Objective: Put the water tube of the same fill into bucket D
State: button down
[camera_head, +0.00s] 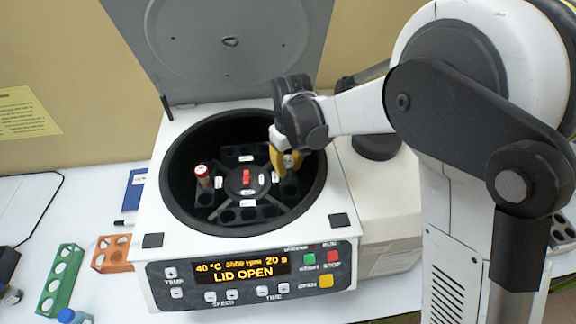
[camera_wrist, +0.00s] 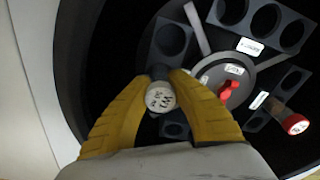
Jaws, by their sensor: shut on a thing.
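My gripper (camera_head: 288,163) is inside the open centrifuge bowl, over the rotor's right bucket (camera_head: 289,188). In the wrist view its yellow fingers (camera_wrist: 165,80) are shut on a tube with a white, marked cap (camera_wrist: 160,98). The tube is lined up with the middle of that bucket (camera_wrist: 188,58), with a hole showing on either side. How deep it sits is hidden, and its fill does not show. A red-capped tube (camera_head: 203,176) stands in the left bucket; it also shows in the wrist view (camera_wrist: 294,124). Bucket labels are too small to read.
The centrifuge (camera_head: 150,222) has its lid (camera_head: 235,45) raised and its display reads LID OPEN. The rotor has a red centre knob (camera_head: 246,177). The bowl's rim surrounds my gripper. A green rack (camera_head: 56,283) and an orange rack (camera_head: 111,254) are on the table at left.

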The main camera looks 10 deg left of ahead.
jog(key=c, duration=1.3)
grip_release()
jog(key=shift+o, duration=0.2)
